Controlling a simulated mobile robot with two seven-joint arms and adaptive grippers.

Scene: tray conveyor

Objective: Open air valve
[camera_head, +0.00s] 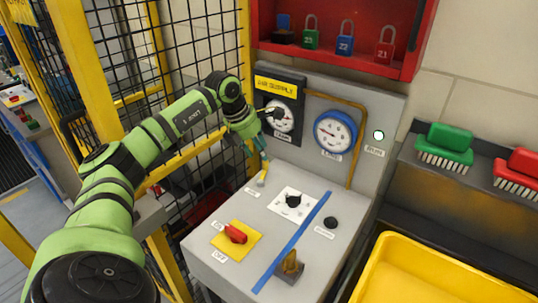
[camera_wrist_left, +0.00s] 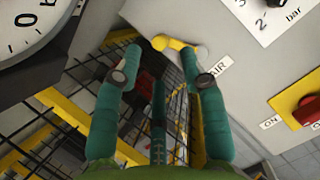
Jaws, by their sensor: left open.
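The air valve shows as a small yellow handle (camera_wrist_left: 172,43) with a pale rounded end, next to an "AIR" label (camera_wrist_left: 217,69) in the left wrist view. In the head view the handle (camera_head: 262,178) is at the panel's far left edge. My left gripper (camera_head: 256,154) reaches down from the left, just above the handle. In the left wrist view its teal fingers (camera_wrist_left: 160,62) are spread, with the handle just beyond the gap between the tips. The fingers look empty; I cannot tell whether they touch the handle. My right gripper is out of view.
The grey panel carries a red switch (camera_head: 236,234), a black knob (camera_head: 293,201) and a brass-coloured part (camera_head: 290,264). Gauges (camera_head: 335,132) stand behind. A mesh fence (camera_head: 190,50) is close on the left. A yellow bin (camera_head: 440,275) is at the right.

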